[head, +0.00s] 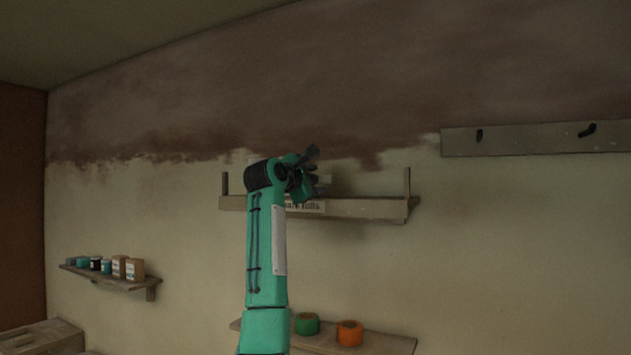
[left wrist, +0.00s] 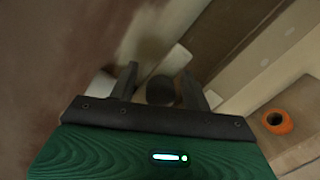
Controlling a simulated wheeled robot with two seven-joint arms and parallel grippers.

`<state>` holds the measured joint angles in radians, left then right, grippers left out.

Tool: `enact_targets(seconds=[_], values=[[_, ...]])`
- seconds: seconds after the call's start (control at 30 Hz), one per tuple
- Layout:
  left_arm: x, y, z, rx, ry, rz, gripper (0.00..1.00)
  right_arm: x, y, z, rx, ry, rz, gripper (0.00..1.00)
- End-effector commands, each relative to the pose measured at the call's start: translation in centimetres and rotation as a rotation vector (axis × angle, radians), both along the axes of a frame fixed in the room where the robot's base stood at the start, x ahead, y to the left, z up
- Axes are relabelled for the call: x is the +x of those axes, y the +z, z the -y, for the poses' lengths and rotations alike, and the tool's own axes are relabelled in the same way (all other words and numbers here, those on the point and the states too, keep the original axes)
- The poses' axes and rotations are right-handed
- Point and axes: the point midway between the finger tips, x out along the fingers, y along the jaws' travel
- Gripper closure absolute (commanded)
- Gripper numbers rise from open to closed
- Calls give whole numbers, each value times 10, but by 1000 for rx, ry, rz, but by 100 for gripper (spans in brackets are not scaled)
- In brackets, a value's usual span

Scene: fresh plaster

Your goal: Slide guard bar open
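A wooden wall shelf (head: 375,208) with a label ending in "rolls" and an upright post at each end is in the middle of the head view. I cannot clearly tell the guard bar apart from its front board. My left gripper (head: 310,170) is in front of the shelf, above the label, and hides part of it. In the left wrist view, its two dark fingers (left wrist: 160,82) stand apart. A dark rounded thing (left wrist: 160,91) shows between them with gaps on both sides; I cannot tell what it is. My right gripper is not in view.
A lower shelf (head: 385,343) holds a green roll (head: 306,323) and an orange roll (head: 349,332). A small shelf (head: 110,277) with several jars and boxes hangs at the left. A hook board (head: 535,138) is at the upper right. Wall between the shelves is bare.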

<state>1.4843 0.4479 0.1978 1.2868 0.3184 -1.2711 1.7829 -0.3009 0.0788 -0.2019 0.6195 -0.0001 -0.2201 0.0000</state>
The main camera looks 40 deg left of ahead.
Motion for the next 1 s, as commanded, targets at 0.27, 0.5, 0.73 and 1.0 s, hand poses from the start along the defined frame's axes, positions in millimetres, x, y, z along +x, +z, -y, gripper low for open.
enact_targets(seconds=[0.27,0.5,0.73,1.0], values=[[0,-1,0,3,0,-1,51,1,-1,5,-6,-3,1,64],[-23,-5,4,4,0,1,51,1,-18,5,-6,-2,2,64],[-72,-6,11,3,0,4,51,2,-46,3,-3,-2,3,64],[-121,-3,19,2,0,2,51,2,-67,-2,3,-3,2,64]])
